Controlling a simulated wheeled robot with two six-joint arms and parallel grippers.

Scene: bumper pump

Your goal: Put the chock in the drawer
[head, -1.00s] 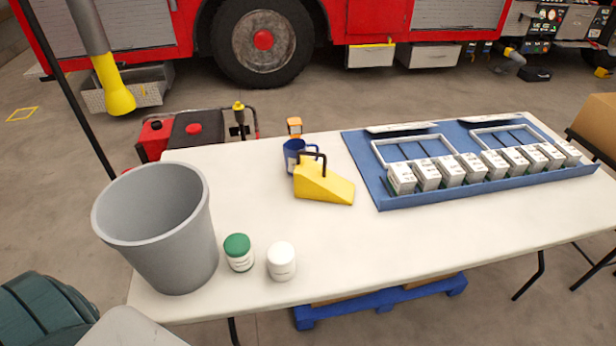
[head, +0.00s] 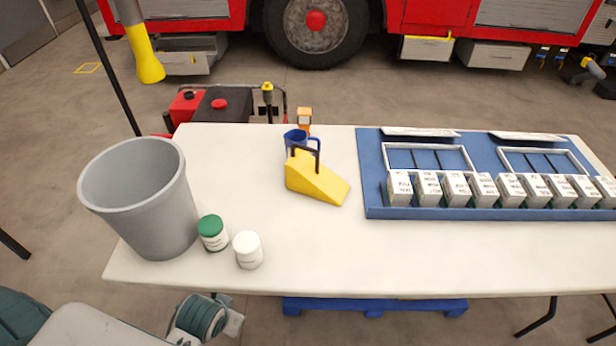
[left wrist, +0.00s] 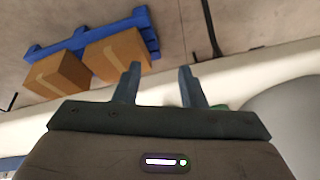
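Several drawer-like boxes sit low on the red truck behind: an open-looking one at the left (head: 178,58), one with a yellow top edge (head: 426,48) and a grey one (head: 495,60). My left gripper (left wrist: 158,88) is open and empty in the left wrist view, with a table edge beyond its fingers. The chock is not in that view. My right gripper is in neither view.
A grey bin (head: 150,200), a green-lidded jar (head: 213,233) and a white jar (head: 248,249) stand at the table's left. A blue tray (head: 375,190) with several small boxes fills the right. A red machine (head: 190,102) stands behind the table.

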